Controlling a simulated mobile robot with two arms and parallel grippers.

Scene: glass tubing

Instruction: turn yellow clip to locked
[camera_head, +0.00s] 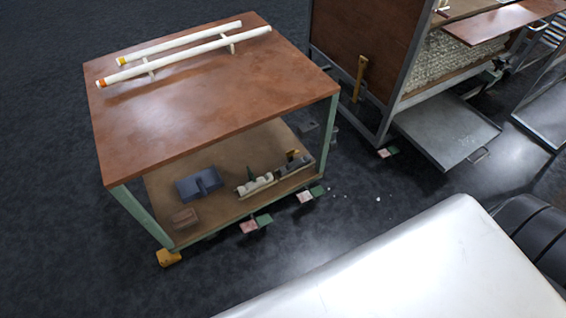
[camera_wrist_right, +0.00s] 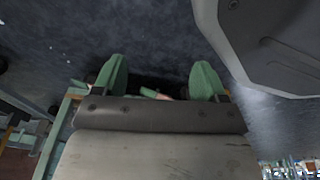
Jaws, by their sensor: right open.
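A yellow block-like piece (camera_head: 169,257) sits at the foot of the cart's near left leg in the head view. A yellow upright piece (camera_head: 360,76) is at the side of the second cart. I cannot tell which of them is the yellow clip, nor its lock position. My right gripper (camera_wrist_right: 159,84) shows in the wrist view with its two green fingers apart. A small green and pinkish piece (camera_wrist_right: 155,93) shows low between the fingers, partly hidden by the gripper body. Neither gripper shows in the head view.
A brown-topped cart (camera_head: 200,100) carries two white tubes (camera_head: 185,55) on supports. Its lower shelf holds a blue-grey item (camera_head: 199,184) and several small parts. Pink and green pieces (camera_head: 256,223) sit along its lower edge. A grey tray (camera_head: 448,130) lies low beside the second cart. Dark floor is open at left.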

